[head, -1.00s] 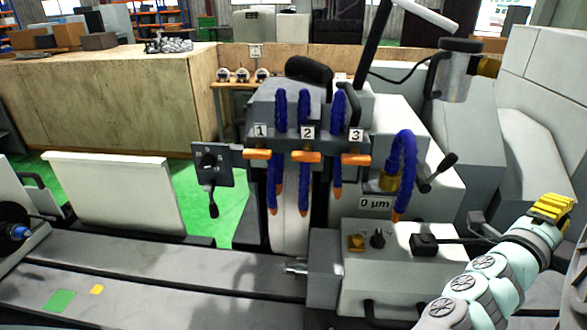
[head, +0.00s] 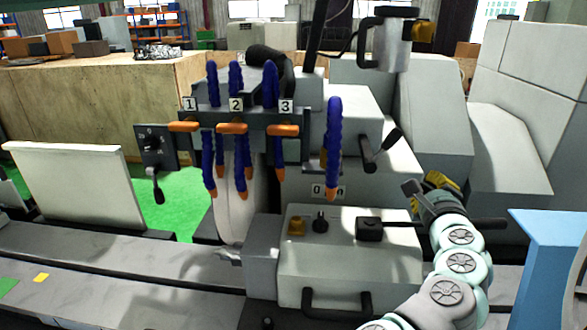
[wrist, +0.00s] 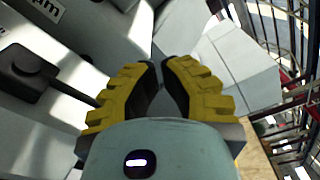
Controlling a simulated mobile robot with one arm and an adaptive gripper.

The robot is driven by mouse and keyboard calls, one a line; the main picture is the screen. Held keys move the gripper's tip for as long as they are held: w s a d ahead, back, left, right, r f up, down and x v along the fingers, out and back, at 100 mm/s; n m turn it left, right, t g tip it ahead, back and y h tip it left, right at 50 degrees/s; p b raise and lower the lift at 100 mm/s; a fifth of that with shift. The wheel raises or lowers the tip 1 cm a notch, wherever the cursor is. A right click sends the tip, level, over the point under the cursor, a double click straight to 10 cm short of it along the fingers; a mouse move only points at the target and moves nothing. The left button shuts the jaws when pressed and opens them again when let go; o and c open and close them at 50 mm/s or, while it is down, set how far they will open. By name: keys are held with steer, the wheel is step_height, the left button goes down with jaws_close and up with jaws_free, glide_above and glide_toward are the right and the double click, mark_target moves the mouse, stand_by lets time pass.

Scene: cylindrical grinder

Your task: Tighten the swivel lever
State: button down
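The swivel lever seems to be the black block (head: 369,229) with a thin dark rod running right from it, on top of the light grey machine housing. The rod passes behind my arm, and a thicker dark end (head: 490,223) shows on the other side. The block also shows at the left of the wrist view (wrist: 27,70), its rod running towards my left finger. My gripper (head: 428,185) has yellow, ribbed fingers and is above and behind the rod in the head view. In the wrist view my gripper (wrist: 160,68) shows a narrow gap between the fingers, with nothing held.
A black crank lever (head: 380,152) is left of and above my gripper. Blue coolant hoses (head: 334,140) hang over the grinding wheel (head: 240,205). A knob (head: 320,222) and a black front handle (head: 337,300) are on the housing. A blue block (head: 550,270) stands at right.

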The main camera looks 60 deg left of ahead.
mark_target(384, 148)
steer(key=shift+s+a, duration=0.15)
steer(key=w+a+r+p, duration=0.1)
steer(key=w+a+p, duration=0.4)
steer(key=a, duration=0.5)
steer(key=shift+r+p, duration=0.25)
steer(key=shift+p, duration=0.5)
steer(key=shift+a+r+n, duration=0.2)
steer(key=shift+r+n, duration=0.2)
steer(key=shift+n, duration=0.2)
stand_by(0.3)
